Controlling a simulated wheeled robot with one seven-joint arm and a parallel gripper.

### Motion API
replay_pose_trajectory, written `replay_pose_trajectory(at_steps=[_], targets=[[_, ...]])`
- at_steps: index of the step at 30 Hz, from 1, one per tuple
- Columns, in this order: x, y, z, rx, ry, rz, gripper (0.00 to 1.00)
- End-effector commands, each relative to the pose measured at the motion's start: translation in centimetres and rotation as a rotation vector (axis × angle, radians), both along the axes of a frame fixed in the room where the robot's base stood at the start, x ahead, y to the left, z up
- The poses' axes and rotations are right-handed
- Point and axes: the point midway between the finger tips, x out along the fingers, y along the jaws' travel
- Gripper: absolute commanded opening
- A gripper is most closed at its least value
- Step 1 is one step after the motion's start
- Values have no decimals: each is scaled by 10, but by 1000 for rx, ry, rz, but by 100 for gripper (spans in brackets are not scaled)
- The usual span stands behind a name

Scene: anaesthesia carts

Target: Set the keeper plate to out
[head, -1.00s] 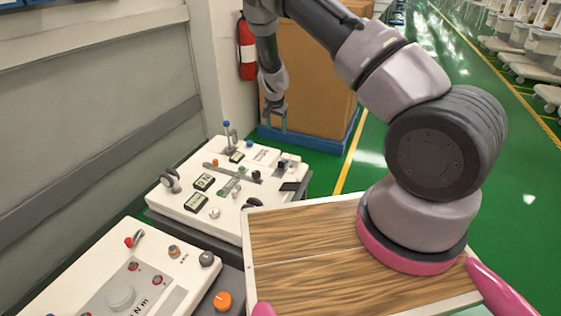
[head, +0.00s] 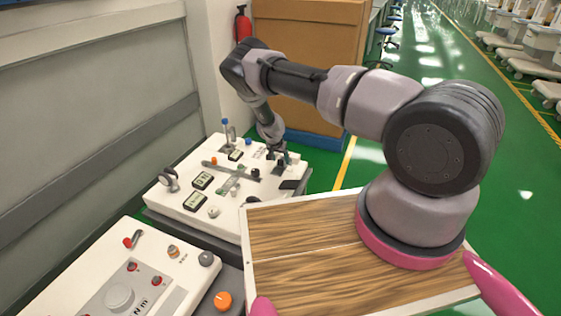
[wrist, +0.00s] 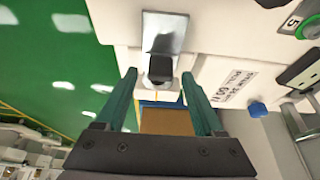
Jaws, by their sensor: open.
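A metal plate with a black knob (wrist: 161,66), probably the keeper plate (wrist: 165,28), is on the white panel in the wrist view. My gripper (wrist: 159,76) is open, with one green finger on each side of the knob's near end. I cannot tell whether the fingers touch it. In the head view my gripper (head: 284,160) is low over the right part of the far white panel (head: 232,208) and hides the knob there. A dark plate edge (head: 290,184) shows just below it. The plate's in or out position is not readable.
The far panel also carries a blue-tipped post (head: 226,130), small displays (head: 202,180) and a grey lever (head: 168,178). A large brown box (head: 310,60) stands behind.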

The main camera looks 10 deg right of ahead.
Motion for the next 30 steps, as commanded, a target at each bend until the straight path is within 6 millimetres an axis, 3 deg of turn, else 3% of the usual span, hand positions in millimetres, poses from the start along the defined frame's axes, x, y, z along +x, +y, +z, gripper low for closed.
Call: replay_pose_trajectory(at_steps=[6, 14, 18, 20, 30], targets=[[5, -3, -15, 0, 0, 0, 70], [5, -3, -16, 1, 1, -1, 70], [5, -3, -16, 2, 0, -1, 20], [5, -3, -15, 2, 0, -1, 0], [5, -3, -15, 1, 1, 0, 0]])
